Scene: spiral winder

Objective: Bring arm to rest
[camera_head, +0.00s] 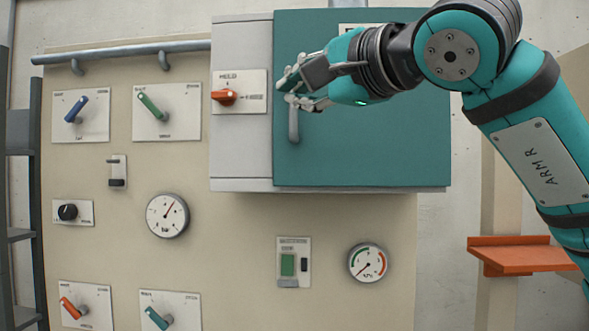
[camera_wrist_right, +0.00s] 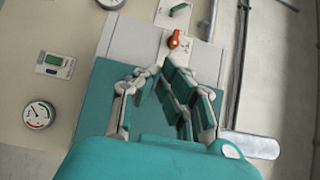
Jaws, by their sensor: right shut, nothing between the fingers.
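My right arm (camera_head: 535,140), teal and marked "ARM R", comes in from the right and reaches left across the front of a teal cabinet door (camera_head: 370,150). My right gripper (camera_head: 286,92) is shut and empty beside the door's grey handle (camera_head: 294,125). Its tips lie just right of an orange rotary knob (camera_head: 224,97) on a white plate and look apart from it. In the wrist view the gripper (camera_wrist_right: 152,76) is seen over the teal door, with the orange knob (camera_wrist_right: 174,40) beyond its tips. My left gripper is not in view.
The beige panel (camera_head: 240,245) carries several rotary switches, a pressure gauge (camera_head: 168,215), a second gauge (camera_head: 368,263) and a green display module (camera_head: 288,264). A grey pipe (camera_head: 120,52) runs along its top. An orange shelf (camera_head: 520,255) stands at the lower right.

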